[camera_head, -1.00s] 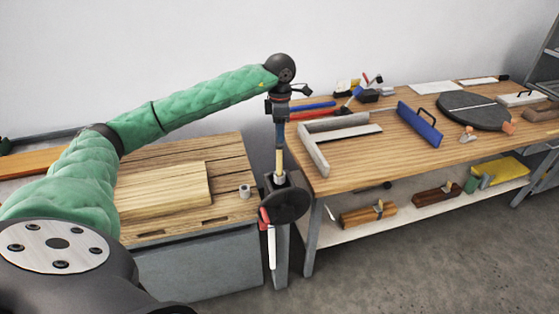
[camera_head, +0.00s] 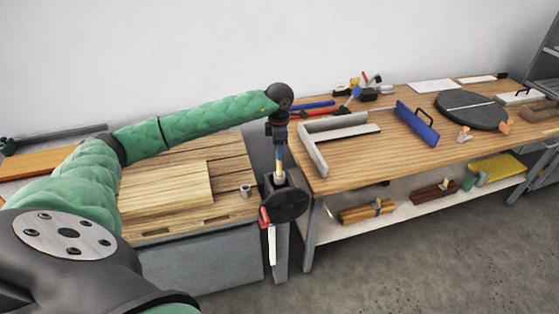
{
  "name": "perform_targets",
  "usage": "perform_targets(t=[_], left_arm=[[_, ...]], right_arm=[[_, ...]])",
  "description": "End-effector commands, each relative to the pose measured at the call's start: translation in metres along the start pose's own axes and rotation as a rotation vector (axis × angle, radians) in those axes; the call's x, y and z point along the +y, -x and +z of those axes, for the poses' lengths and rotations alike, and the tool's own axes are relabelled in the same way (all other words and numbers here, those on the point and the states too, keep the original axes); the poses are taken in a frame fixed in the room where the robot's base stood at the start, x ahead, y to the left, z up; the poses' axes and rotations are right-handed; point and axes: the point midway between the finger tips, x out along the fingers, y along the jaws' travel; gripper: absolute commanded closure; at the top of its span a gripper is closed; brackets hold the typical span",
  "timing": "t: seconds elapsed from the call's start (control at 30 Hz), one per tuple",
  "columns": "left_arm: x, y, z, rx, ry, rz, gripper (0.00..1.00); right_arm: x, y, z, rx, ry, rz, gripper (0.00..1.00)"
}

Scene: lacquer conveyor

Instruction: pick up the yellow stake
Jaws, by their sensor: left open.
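The yellow stake (camera_head: 279,163) stands upright in the gap between the two benches. Its lower end goes into a grey fitting above a dark round disc (camera_head: 286,204). My left gripper (camera_head: 279,148) points straight down over the stake's top and is open. Its fingers overlap the upper part of the stake in this view, and I cannot tell whether they touch it. The stake's top is hidden by the gripper. My right gripper is not in view.
A left bench (camera_head: 225,141) carries a pale wooden board (camera_head: 165,190) and a small grey cylinder (camera_head: 245,190). The right bench (camera_head: 365,165) holds a grey angled frame (camera_head: 311,147), a blue float (camera_head: 418,124) and a dark round plate (camera_head: 472,110).

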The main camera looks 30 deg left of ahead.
Motion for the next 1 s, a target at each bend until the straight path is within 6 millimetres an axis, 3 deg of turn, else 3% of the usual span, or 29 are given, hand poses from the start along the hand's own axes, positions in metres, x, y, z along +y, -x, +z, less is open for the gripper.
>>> perform_targets(t=[0.3,0.57,1.0], left_arm=[[-0.0003,-0.003,-0.0001,0.0,0.0,0.0,0.5],[-0.0003,-0.0027,-0.0001,0.0,0.0,0.0,1.0],[0.0003,0.0008,0.0003,-0.001,0.0,0.001,1.0]], right_arm=[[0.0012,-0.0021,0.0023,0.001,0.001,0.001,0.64],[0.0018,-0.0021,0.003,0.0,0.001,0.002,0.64],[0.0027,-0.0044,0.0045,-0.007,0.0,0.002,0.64]])
